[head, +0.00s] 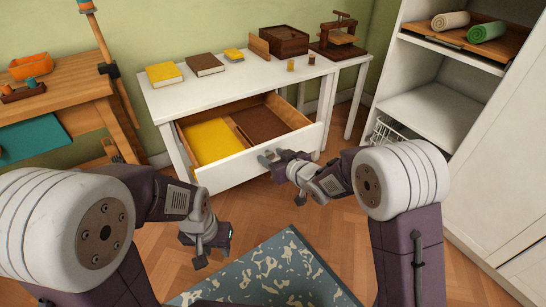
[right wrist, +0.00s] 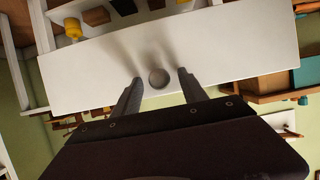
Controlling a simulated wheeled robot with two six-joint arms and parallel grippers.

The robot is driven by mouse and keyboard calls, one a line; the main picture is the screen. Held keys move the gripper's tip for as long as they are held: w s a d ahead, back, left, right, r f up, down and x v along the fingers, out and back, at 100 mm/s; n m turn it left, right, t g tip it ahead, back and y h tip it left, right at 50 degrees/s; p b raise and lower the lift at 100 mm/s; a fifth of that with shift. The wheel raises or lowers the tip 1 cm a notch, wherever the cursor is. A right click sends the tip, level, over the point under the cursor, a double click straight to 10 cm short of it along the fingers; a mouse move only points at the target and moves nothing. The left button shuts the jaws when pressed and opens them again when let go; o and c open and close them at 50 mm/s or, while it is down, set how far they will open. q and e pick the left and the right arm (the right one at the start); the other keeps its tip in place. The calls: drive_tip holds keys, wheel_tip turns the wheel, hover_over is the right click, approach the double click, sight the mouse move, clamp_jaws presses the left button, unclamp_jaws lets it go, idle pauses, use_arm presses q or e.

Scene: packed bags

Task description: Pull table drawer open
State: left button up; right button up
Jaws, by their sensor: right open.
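The white table (head: 235,88) has its drawer (head: 225,176) pulled well out, and the inside shows. In the drawer lie a yellow book (head: 212,142) and a brown book (head: 258,124). My right gripper (head: 270,157) is at the middle of the drawer front. In the right wrist view, the round knob (right wrist: 159,78) on the white drawer front (right wrist: 235,48) sits between its two spread fingers, with a gap on each side. My left gripper (head: 205,252) hangs low on the left, away from the drawer, pointing down; its finger opening is unclear.
A wooden workbench (head: 75,85) is at left. White shelves (head: 430,105) stand at right. A patterned blue rug (head: 265,275) lies on the floor in front.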

drive_tip(key=shift+r, duration=0.1)
drive_tip(key=shift+s+d+r+p, duration=0.2)
drive_tip(key=shift+s+p, duration=0.05)
drive_tip(key=shift+p, duration=0.1)
drive_tip(key=p+v, duration=0.3)
drive_tip(key=v, duration=0.5)
drive_tip(key=shift+s, duration=0.15)
